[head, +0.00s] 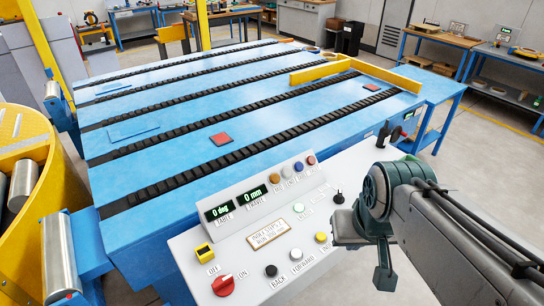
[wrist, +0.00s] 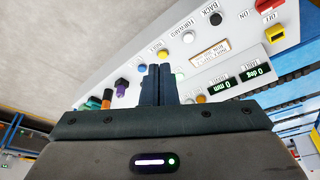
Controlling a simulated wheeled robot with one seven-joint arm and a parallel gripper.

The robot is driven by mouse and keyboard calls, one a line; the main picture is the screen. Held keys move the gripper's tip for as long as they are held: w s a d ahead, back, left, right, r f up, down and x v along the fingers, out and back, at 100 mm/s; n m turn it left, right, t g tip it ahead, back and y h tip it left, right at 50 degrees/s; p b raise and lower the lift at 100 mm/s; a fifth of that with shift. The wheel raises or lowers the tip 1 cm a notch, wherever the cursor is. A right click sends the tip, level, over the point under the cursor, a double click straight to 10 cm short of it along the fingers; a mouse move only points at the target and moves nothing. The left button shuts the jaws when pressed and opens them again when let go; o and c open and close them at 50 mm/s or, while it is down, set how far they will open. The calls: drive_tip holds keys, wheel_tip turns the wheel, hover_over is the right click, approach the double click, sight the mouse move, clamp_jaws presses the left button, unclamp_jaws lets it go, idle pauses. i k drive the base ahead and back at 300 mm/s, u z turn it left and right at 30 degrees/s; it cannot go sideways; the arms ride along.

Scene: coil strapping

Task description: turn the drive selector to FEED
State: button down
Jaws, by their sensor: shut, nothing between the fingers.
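The control panel (head: 250,215) slopes in front of the blue table. A black knob with a small lever (head: 338,197) stands at the panel's right end and looks like the drive selector; its lettering is too small to read, so I cannot tell its setting. A dark purple knob (wrist: 122,88) in the wrist view, left of my fingers, may be the same one. My gripper (head: 343,232) is over the panel's right part, below and apart from the black knob in the head view. In the wrist view its two fingers (wrist: 157,72) are shut together and empty, near the yellow button (wrist: 163,54).
The panel also holds a red ON/OFF switch (head: 222,286), a black BACK button (head: 271,270), a white FORWARD button (head: 296,254) and displays reading 0 deg and 0 mm (head: 235,202). The roller table (head: 175,125) lies behind.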

sight(338, 198)
drive_tip(key=k, duration=0.65)
drive_tip(key=z, duration=0.9)
drive_tip(key=i, duration=1.65)
drive_tip(key=u, duration=0.95)
